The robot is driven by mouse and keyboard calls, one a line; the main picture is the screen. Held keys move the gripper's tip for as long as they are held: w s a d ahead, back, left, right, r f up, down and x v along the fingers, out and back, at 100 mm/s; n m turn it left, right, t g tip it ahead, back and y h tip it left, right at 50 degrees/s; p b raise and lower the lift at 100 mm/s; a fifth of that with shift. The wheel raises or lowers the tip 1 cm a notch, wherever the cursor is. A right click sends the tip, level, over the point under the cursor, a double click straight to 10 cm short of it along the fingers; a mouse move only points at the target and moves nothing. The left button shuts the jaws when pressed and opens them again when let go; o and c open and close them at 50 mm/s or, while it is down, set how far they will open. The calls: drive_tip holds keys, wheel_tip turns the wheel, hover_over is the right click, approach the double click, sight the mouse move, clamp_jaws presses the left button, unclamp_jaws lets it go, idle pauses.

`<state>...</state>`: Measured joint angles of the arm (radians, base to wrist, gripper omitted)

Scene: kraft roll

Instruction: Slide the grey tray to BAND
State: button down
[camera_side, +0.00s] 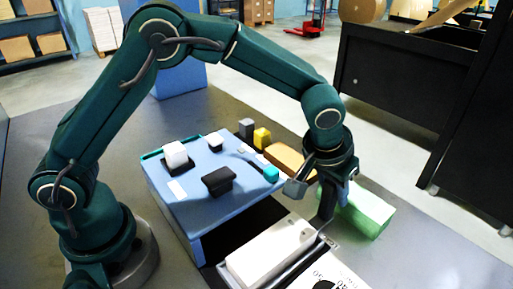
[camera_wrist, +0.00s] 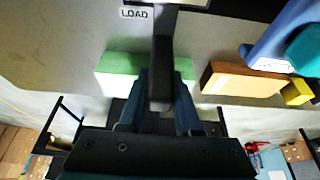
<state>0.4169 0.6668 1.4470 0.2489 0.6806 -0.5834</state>
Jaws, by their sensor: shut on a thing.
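The grey tray (camera_side: 298,266) is at the front of the side view, with a long white block (camera_side: 268,252) in it; only its rim shows around the block. My gripper (camera_side: 325,212) is low at the tray's far right end. In the wrist view my gripper (camera_wrist: 160,100) is shut on a dark bar (camera_wrist: 165,50), which looks like the tray's handle; where it joins the tray is not clear. A LOAD label (camera_wrist: 136,13) shows on the grey surface. I cannot read a BAND label in either view.
A green block (camera_side: 366,210) lies just right of my gripper, and a brown block (camera_side: 284,157) behind it. A blue stand (camera_side: 205,185) with several knobs is to the left. Yellow (camera_side: 262,138) and dark grey (camera_side: 246,128) blocks stand behind it. A printed white plate (camera_side: 335,272) is at front right.

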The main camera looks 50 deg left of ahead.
idle(0.9)
drive_tip(key=a, duration=1.2)
drive_tip(key=c, duration=0.6)
unclamp_jaws()
drive_tip(key=shift+r, duration=0.1)
drive_tip(key=shift+v, duration=2.5)
